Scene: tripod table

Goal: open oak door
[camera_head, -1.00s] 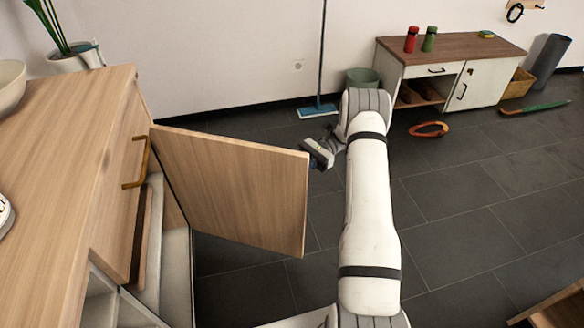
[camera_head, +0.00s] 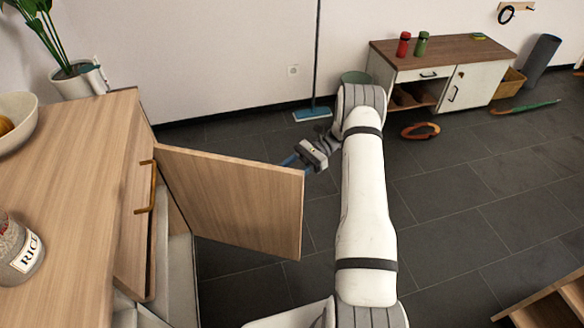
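The oak door (camera_head: 232,200) stands swung out from the oak cabinet (camera_head: 70,190), at a wide angle to its front. Its pale wood face is turned toward me. My gripper (camera_head: 296,161) is at the door's free upper right edge, partly hidden behind it. I cannot tell whether it touches the door or whether its fingers are apart. No handle shows on the visible face of the door. Part of the cabinet's inside shows below and left of the door.
A brass handle (camera_head: 146,187) sits on the cabinet's drawer front. A rice jar (camera_head: 18,250) and a bowl (camera_head: 18,122) stand on the cabinet top. A white low cabinet (camera_head: 450,80) stands at the back. Dark tiled floor (camera_head: 440,200) is open to the right.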

